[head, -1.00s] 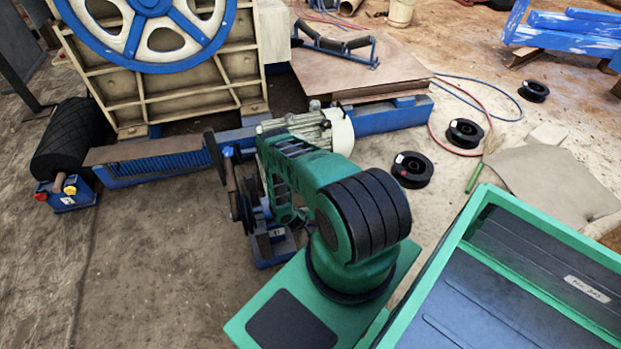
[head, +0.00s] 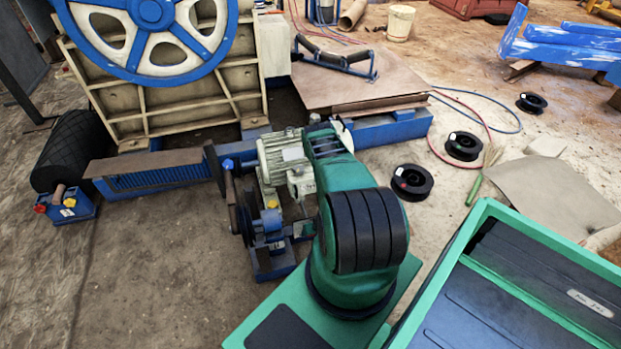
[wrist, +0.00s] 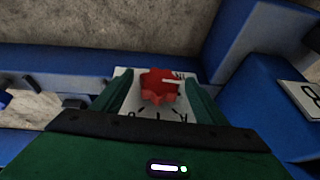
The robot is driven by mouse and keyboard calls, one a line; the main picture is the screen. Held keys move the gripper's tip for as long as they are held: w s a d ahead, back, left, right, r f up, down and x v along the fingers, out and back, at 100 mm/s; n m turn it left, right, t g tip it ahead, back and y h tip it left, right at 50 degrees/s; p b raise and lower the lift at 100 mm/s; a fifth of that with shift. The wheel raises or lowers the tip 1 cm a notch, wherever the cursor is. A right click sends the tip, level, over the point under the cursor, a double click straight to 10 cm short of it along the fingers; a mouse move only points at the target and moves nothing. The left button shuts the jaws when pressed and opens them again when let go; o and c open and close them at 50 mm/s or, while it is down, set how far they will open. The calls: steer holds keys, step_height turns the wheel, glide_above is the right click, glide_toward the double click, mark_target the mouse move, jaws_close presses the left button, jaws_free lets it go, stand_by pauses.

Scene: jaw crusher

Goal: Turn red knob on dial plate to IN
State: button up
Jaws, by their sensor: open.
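In the wrist view, a red knob (wrist: 157,90) sits on a white dial plate (wrist: 122,76) fixed to a blue frame. A pale pointer line on the knob points to the right in the picture. Dark lettering shows around the knob, upside down and partly covered, and I cannot read it surely. My gripper (wrist: 158,82) is open, with one green finger on each side of the knob. I cannot tell whether the fingers touch it. In the head view, the dial plate and my gripper are hidden behind my arm.
Blue frame walls (wrist: 275,95) rise close on the right in the wrist view, with another white marked plate (wrist: 310,96). In the head view, a grey-green motor (head: 285,160) stands left of my arm, and cable spools (head: 412,182) lie on the floor to the right.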

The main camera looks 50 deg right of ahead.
steer(key=shift+s+d+t+y, duration=0.15)
steer(key=shift+t+y, duration=0.35)
steer(key=shift+y, duration=0.3)
steer(key=v, duration=1.1)
steer(key=w+d+r, duration=0.1)
steer(key=w+r, duration=0.2)
steer(key=r, duration=0.4)
steer(key=w+d+r+n+g, duration=0.1)
steer(key=w+r, duration=0.3)
steer(key=r, duration=0.4)
steer(key=w+d+r, duration=0.1)
steer(key=w+r, duration=0.2)
steer(key=r, duration=0.5)
steer(key=shift+d+g, duration=0.4)
steer(key=shift+w, duration=0.1)
steer(key=s+a+f, duration=0.2)
steer(key=s+f, duration=0.1)
steer(key=f, duration=0.4)
steer(key=s+a+f+m+h, duration=0.1)
steer(key=s+f, duration=0.1)
steer(key=f, duration=0.6)
steer(key=s+a+f, duration=0.2)
steer(key=s+f, duration=0.1)
steer(key=f, duration=0.4)
steer(key=shift+t, duration=0.4)
steer(key=x, duration=1.1)
steer(key=shift+d, duration=0.3)
